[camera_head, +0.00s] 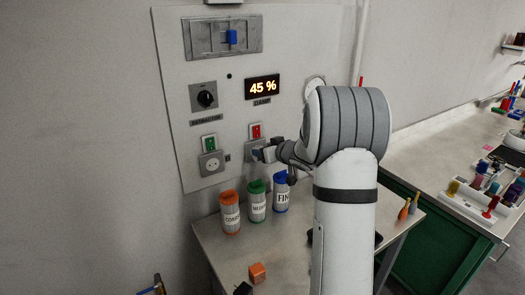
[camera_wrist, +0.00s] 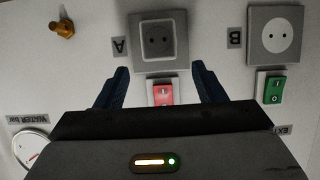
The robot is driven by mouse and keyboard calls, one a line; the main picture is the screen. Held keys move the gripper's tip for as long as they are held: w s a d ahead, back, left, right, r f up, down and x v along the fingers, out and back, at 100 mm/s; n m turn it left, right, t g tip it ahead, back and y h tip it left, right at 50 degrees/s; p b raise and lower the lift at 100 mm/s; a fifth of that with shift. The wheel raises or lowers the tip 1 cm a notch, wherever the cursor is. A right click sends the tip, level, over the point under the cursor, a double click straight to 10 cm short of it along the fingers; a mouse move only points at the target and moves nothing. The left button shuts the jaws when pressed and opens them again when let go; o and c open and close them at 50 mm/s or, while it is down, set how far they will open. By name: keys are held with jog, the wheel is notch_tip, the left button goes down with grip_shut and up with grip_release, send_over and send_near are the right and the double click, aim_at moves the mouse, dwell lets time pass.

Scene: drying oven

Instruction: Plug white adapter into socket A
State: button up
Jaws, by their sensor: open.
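Socket A (camera_wrist: 138,21) is a grey plate on the wall panel, upside down in the wrist view beside its "A" label. In the head view my gripper (camera_head: 262,153) hides much of socket A.
A green switch (camera_wrist: 273,87) belongs to socket B. Orange (camera_head: 230,212), green (camera_head: 257,203) and blue-lidded (camera_head: 281,192) canisters stand on the table below the panel. An orange cube (camera_head: 257,273) lies nearer. A brass fitting (camera_wrist: 62,27) and gauge (camera_wrist: 31,148) are on the panel.

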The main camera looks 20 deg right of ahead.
jog(key=shift+v, duration=1.75)
jog(key=shift+r, duration=0.1)
jog(key=s+a+r+m+g+h, duration=0.3)
jog(key=s+r+h, duration=0.2)
jog(key=s, duration=0.6)
jog(key=s+a+f+g, duration=0.1)
jog(key=s+a, duration=0.3)
jog(key=s, duration=0.5)
jog(key=s+a+f+g+y, duration=0.1)
jog(key=s+a+f+g, duration=0.1)
jog(key=s, duration=0.6)
jog(key=s+a+f+g+y, duration=0.1)
jog(key=s+a+g, duration=0.3)
jog(key=s, duration=0.5)
jog(key=shift+s+a+f+n, duration=0.3)
jog(key=shift+a+f+n, duration=0.15)
jog(key=shift+a, duration=0.75)
jog(key=shift+c, duration=0.5)
